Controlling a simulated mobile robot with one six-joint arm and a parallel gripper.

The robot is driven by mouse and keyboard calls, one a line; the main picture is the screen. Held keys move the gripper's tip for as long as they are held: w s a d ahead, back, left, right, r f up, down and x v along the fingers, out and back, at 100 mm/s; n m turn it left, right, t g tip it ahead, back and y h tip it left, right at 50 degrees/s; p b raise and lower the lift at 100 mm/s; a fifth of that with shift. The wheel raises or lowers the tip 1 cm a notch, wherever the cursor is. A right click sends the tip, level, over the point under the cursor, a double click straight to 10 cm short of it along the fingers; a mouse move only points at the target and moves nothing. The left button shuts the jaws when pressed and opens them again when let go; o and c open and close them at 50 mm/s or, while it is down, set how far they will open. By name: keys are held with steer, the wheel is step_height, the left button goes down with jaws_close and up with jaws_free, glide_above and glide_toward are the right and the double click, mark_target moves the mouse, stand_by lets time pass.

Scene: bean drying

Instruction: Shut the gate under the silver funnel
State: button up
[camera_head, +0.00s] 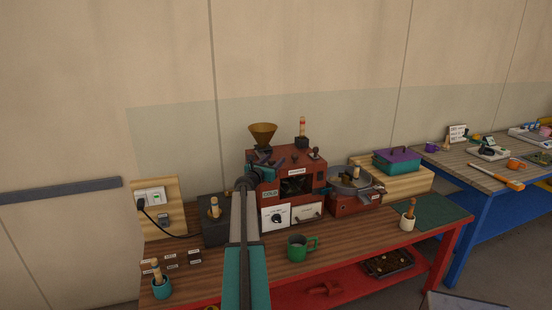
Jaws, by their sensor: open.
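A funnel (263,131) stands on top of the dark red roaster (310,158). It looks brassy brown here, not silver. I see no other funnel. My gripper (264,161) is just below the funnel, in front of the roaster's upper left part, with its jaws open. My arm rises from the bottom of the view and covers the roaster's left side. The gate under the funnel is hidden or too small to make out, and I cannot tell whether my fingers touch it.
The wooden bench (235,262) holds a green mug (298,247) in front of the roaster, a round metal pan (348,179) to its right, and a dark box (214,232) left of my arm. A teal box with a purple lid (397,160) stands at the back right.

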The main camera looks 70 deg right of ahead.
steer(key=shift+s+d+p, duration=0.1)
steer(key=shift+d+p, duration=0.2)
steer(key=shift+d, duration=0.85)
jaws_close()
